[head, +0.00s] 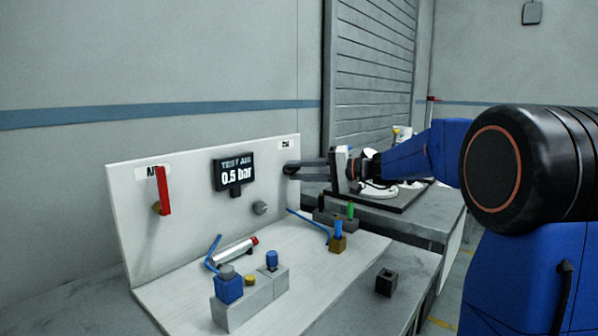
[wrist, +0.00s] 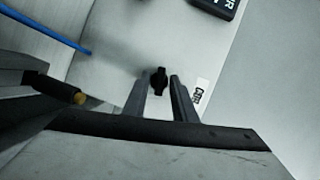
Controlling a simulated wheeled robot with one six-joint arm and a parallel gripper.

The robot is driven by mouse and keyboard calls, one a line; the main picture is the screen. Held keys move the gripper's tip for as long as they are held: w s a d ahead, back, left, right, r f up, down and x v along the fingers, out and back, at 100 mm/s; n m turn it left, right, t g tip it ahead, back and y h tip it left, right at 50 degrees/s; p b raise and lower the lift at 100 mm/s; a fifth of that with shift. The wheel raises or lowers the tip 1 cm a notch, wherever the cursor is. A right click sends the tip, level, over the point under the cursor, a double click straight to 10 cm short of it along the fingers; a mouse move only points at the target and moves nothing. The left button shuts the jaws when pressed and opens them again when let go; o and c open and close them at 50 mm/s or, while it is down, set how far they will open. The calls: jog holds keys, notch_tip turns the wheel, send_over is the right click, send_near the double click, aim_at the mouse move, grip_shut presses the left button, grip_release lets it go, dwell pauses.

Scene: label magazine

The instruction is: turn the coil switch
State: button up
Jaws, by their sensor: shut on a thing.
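The coil switch is a small black knob (wrist: 158,78) on the upper right part of the white panel, beside a small label (wrist: 199,94). In the head view the knob (head: 289,169) shows at the panel's right edge, below the same label. My gripper (wrist: 161,80) reaches the panel with its two grey fingers on either side of the knob and is shut on it. In the head view my gripper (head: 298,168) comes in from the right, and its fingers partly cover the knob.
A display (head: 234,174) reading 0.5 bar, a red lever (head: 163,191) and a grey knob (head: 260,208) are on the panel (head: 200,205). A small dark block (head: 385,283) sits on the bench.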

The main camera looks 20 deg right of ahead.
jog(key=shift+f+m+y, duration=0.15)
jog(key=shift+m+y, duration=0.15)
jog(key=shift+m, duration=0.9)
jog(key=shift+t, duration=0.3)
jog(key=o, duration=0.6)
jog(key=shift+o, duration=0.2)
jog(key=v, duration=1.7)
jog(key=shift+d+f, duration=0.2)
jog(key=shift+d, duration=0.15)
